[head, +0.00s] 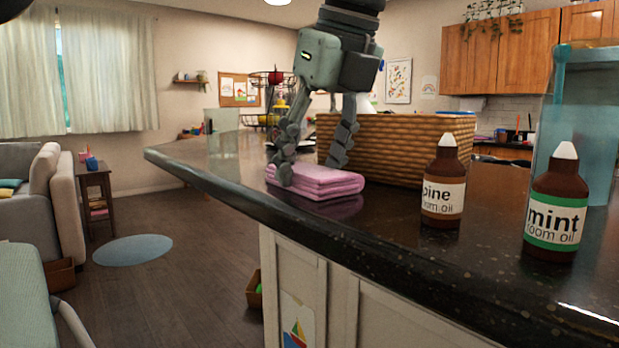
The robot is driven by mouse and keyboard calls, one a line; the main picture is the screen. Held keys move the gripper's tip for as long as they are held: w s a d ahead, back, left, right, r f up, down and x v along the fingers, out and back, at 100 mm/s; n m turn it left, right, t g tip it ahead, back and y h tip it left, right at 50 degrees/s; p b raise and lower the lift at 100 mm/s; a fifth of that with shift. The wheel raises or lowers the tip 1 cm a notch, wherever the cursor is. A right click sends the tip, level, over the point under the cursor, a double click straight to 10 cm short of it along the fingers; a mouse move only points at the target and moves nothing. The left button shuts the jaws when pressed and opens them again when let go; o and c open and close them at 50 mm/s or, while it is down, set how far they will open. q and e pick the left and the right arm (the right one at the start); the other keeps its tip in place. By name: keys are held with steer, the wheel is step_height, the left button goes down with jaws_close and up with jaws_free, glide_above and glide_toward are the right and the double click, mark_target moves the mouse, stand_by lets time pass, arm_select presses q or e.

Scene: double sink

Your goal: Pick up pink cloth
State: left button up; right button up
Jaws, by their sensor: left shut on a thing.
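The pink cloth (318,184) is folded into a thick flat pad near the edge of the dark counter (400,225). My left gripper (311,171) reaches down over it from above. One finger is at the cloth's left end and the other is behind it, and the gripper is shut on the cloth. The cloth appears level and at counter height; I cannot tell whether it is clear of the surface. My right gripper is not in view.
A woven basket (395,150) stands right behind the cloth. A pine room oil bottle (443,185) and a mint room oil bottle (556,205) stand to the right, with a bluish clear container (585,120) behind them. The counter's left end is mostly clear.

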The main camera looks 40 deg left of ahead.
mark_target(313, 170)
arm_select(q)
steer(key=shift+c, duration=0.5)
steer(key=shift+r, duration=0.1)
step_height(313, 170, up, 4)
steer(key=shift+r, duration=0.15)
steer(key=s+a+r, duration=0.6)
steer(key=s+a, duration=0.1)
steer(key=s, duration=0.2)
steer(key=shift+r, duration=0.25)
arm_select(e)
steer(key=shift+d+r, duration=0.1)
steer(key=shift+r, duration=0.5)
arm_select(q)
steer(key=shift+s+a, duration=0.1)
